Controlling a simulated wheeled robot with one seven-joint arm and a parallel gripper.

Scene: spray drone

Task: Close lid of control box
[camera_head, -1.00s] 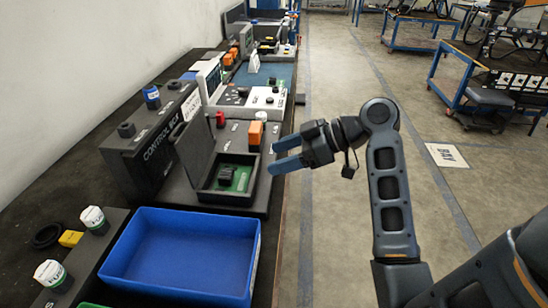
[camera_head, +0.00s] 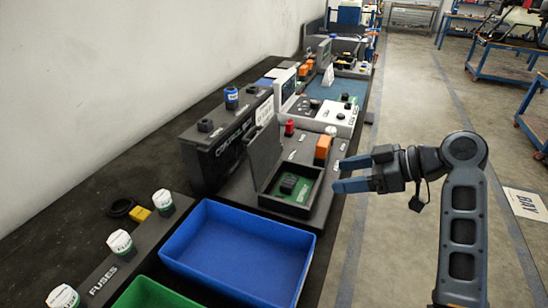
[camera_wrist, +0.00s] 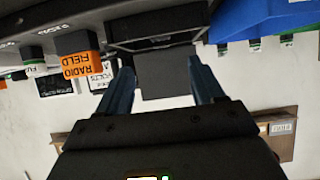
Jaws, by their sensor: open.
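The control box is a small dark box with an open top and a green board (camera_head: 292,192) inside. Its dark lid (camera_head: 265,155) stands up, open, on the box's left side. My gripper (camera_head: 343,175) is open and empty, to the right of the box and apart from it, with its blue fingers pointing left. In the wrist view my gripper (camera_wrist: 163,75) shows both fingers apart, with the dark lid (camera_wrist: 165,75) visible beyond and between them.
A blue tray (camera_head: 190,265) stands in front of the box. An orange block (camera_head: 323,147) and a red knob (camera_head: 289,128) stand just behind it. A large black case (camera_head: 215,160) labelled CONTROL BOX is behind the lid. Open floor (camera_head: 400,130) lies right of the bench.

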